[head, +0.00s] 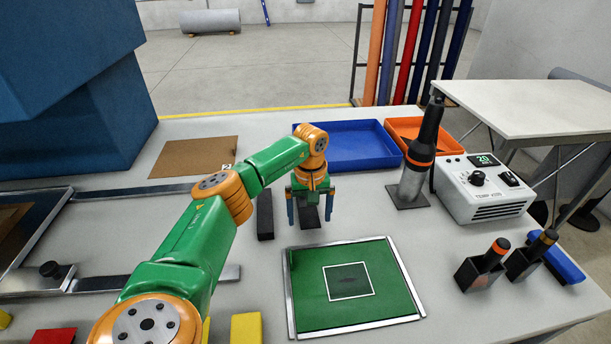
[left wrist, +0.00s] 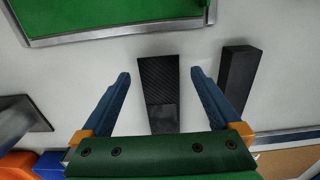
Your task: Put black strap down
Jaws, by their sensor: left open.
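My left gripper (head: 310,208) is open, its two blue fingers pointing down at the table. A flat black strap (head: 308,214) with a woven texture lies between the fingers. In the left wrist view the strap (left wrist: 159,85) shows between the open fingertips (left wrist: 160,78), with a gap on each side. A second black piece (head: 265,214), a thicker bar, lies just left of the gripper in the head view. It also shows at the right in the left wrist view (left wrist: 239,70). My right gripper is not seen.
A green mat with a metal frame (head: 388,318) lies in front of the gripper. A blue tray (head: 355,145) and an orange tray (head: 440,140) stand behind. A hot-air tool (head: 420,150) on a stand and a white control box (head: 485,190) are to the right.

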